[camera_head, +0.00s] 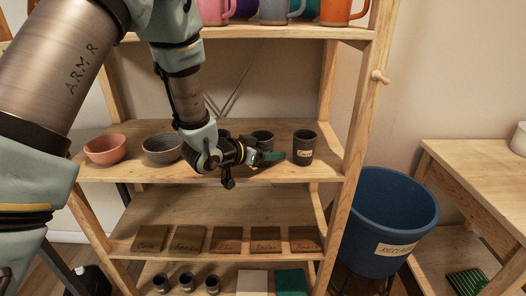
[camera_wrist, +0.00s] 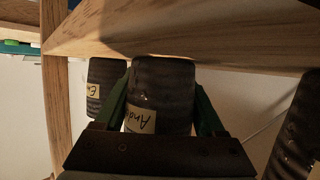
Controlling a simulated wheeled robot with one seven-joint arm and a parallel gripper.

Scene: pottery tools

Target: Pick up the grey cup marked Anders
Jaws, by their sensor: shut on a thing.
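The grey cup marked Anders (camera_wrist: 163,85) is between the two green fingers of my gripper (camera_wrist: 160,112) in the wrist view, which looks upside down. Its pale label reads "And", with the rest hidden. My gripper is shut on it. In the head view my gripper (camera_head: 268,158) is at the front of the middle shelf, and the dark cup (camera_head: 263,135) shows partly behind it. I cannot tell whether its base touches the shelf. A second dark cup with a label (camera_head: 304,147) stands to the right, and shows at left in the wrist view (camera_wrist: 96,90).
Another dark cup (camera_wrist: 297,130) is at the right of the wrist view. A pink bowl (camera_head: 106,149) and a grey bowl (camera_head: 162,149) stand on the shelf's left. Coloured mugs (camera_head: 275,10) are above. A wooden post (camera_head: 354,120) and blue bin (camera_head: 388,225) are to the right.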

